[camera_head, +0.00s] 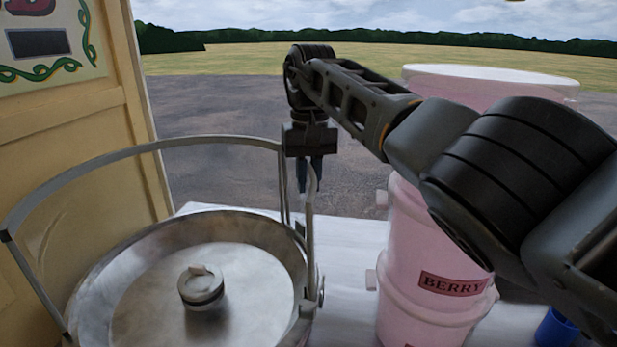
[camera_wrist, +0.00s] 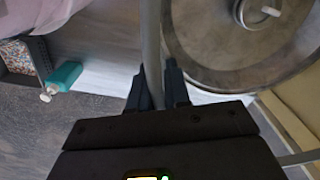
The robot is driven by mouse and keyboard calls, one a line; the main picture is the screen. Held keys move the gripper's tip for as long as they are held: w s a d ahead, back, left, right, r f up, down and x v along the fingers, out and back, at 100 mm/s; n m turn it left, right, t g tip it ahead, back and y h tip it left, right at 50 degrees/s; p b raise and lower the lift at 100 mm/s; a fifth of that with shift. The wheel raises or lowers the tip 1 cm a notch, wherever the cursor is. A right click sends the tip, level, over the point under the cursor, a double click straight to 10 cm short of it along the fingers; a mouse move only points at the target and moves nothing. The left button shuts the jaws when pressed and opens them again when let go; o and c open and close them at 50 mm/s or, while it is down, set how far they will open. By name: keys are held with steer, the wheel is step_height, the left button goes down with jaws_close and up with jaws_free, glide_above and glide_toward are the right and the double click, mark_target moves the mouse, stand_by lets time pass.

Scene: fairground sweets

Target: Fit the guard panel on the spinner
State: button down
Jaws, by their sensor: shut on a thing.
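The spinner (camera_head: 250,275) is a wide round metal bowl with a small capped hub (camera_head: 201,287) in its middle. It also shows at the upper right of the wrist view (camera_wrist: 212,58). The guard panel (camera_head: 120,156) is a curved grey frame arching around the bowl's far and left sides, its top bar well above the rim. My gripper (camera_head: 310,178) is above the bowl's right far edge, pointing down, shut on a bar of the guard panel. In the wrist view that bar (camera_wrist: 151,45) runs between the fingers. Whether the panel's lower edge is seated is unclear.
Pink tubs (camera_head: 425,245), one labelled BERRY, stand right of the bowl, close under my arm. A blue object (camera_head: 556,327) is at the lower right. A yellow wooden wall (camera_head: 85,130) is at the left. A teal bottle (camera_wrist: 64,76) shows in the wrist view.

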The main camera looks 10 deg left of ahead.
steer(key=shift+c, duration=2.2)
jaws_free()
steer(key=shift+r, duration=0.1)
steer(key=shift+r, duration=2.9)
steer(key=shift+s, duration=0.15)
